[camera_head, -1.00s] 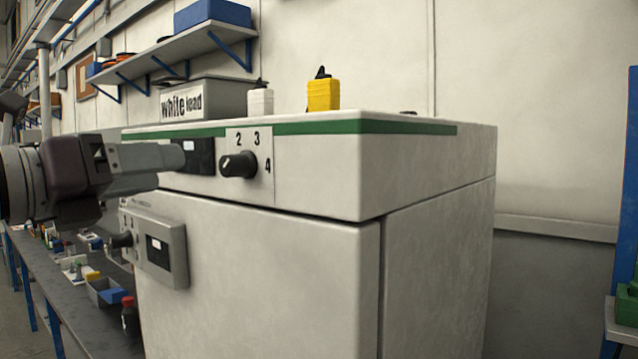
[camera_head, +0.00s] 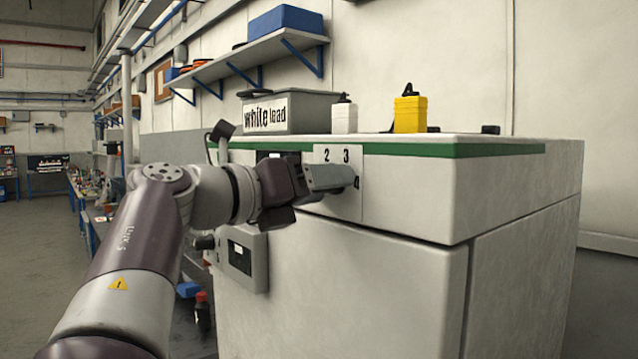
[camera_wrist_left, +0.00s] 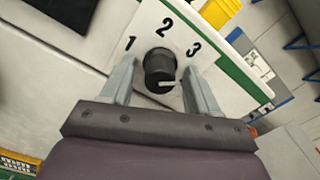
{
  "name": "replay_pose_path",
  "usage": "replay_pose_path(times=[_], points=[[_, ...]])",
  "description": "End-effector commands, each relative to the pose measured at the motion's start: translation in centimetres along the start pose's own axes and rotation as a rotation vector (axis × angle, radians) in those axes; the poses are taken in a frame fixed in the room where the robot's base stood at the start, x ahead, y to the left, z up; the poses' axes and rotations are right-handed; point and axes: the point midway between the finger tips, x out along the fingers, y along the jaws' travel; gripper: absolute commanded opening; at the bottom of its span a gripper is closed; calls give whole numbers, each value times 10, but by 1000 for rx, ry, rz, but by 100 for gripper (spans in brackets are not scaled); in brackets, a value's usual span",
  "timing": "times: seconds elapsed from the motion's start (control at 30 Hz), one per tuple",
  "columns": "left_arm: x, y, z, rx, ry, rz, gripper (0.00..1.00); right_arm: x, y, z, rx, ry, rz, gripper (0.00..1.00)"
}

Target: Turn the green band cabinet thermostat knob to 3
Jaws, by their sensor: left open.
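The white cabinet (camera_head: 370,250) has a green band (camera_head: 470,150) along its top edge. In the wrist view a pale mark shows on the knob's lower right side, away from the 3. My left gripper (camera_head: 345,178) is open in front of the plate and largely hides the knob in the head view. In the wrist view the left gripper's fingers (camera_wrist_left: 157,68) lie on either side of the knob; contact is not clear. My right gripper is out of view.
A smaller control box (camera_head: 248,260) with its own black knob (camera_head: 205,243) juts from the cabinet front below my left arm. A grey "White lead" box (camera_head: 310,110), a white bottle (camera_head: 343,117) and a yellow container (camera_head: 410,114) stand along the cabinet's back edge.

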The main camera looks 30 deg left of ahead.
Motion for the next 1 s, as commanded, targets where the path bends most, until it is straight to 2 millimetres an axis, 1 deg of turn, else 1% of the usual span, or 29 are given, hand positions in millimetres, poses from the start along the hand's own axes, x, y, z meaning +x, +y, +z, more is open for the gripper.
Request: replay_pose_path(times=[0.07,0.1,0.17,0.2,0.23,0.37,0.5,0.63,0.83,0.87,0.9,0.93,1.0], points=[[0,0,0,0,0,0,60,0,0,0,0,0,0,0],[0,0,0,0,0,0,47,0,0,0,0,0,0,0],[0,0,0,0,0,0,28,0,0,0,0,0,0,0],[0,0,0,0,0,0,15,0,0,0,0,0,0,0],[0,0,0,0,0,0,7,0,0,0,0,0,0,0],[0,0,1,-28,1,0,7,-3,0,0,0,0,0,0],[0,-2,3,-235,3,1,7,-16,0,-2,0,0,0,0],[0,-1,1,-335,2,0,6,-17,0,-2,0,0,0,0],[0,-1,0,-336,2,0,6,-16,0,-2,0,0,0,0],[0,-1,-1,-336,2,0,40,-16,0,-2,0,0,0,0],[0,-1,-1,-336,2,0,53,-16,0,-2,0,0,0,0],[0,-1,0,-336,2,0,60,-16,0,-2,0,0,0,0],[0,-1,0,-335,2,0,60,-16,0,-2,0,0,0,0]])
